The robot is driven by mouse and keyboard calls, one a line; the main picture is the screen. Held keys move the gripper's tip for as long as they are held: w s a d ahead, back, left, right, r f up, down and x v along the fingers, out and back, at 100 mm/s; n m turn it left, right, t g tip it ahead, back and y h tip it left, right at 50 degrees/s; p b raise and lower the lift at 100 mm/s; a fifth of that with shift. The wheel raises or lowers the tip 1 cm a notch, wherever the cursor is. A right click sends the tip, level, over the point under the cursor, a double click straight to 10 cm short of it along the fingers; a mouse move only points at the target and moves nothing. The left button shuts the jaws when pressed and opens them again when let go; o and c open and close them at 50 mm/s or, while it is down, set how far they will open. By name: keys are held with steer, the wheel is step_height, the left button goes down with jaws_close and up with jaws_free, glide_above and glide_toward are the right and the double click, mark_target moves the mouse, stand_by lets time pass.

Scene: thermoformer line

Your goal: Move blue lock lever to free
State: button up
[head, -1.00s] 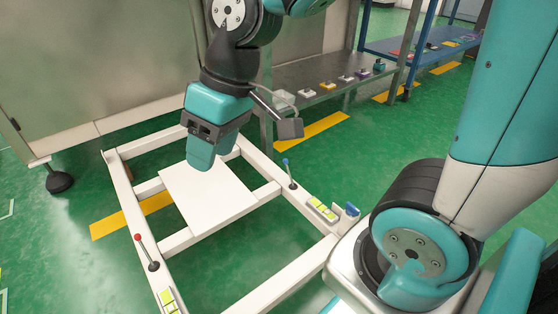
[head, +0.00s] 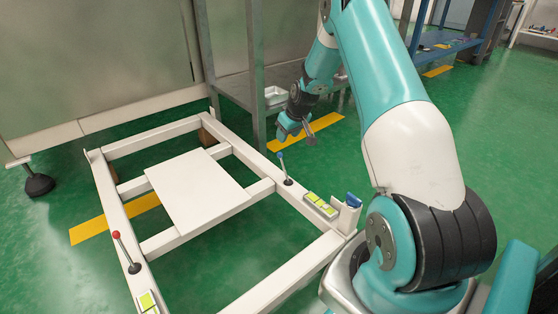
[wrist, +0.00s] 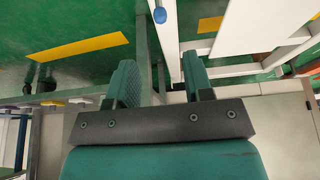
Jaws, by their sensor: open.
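The blue lock lever (head: 287,172) is a thin dark stick with a blue ball top on the right rail of the white frame. It leans slightly left in the head view. Its blue ball (wrist: 160,16) shows at the top of the wrist view, ahead of and apart from the fingers. My gripper (head: 284,136) is in the air behind the lever, near the frame's right side. In the wrist view its two teal fingers (wrist: 160,80) are spread apart with nothing between them.
A red-topped lever (head: 125,253) stands on the left rail. A white plate (head: 197,185) lies across the frame's crossbars. Yellow-green labels (head: 320,206) and a blue piece (head: 353,200) are on the right rail. A grey bench post (head: 257,75) stands near my gripper.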

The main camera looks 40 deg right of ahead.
mark_target(280, 152)
steer(key=b+x, duration=0.6)
steer(key=x, duration=0.6)
steer(key=shift+f, duration=0.3)
jaws_close()
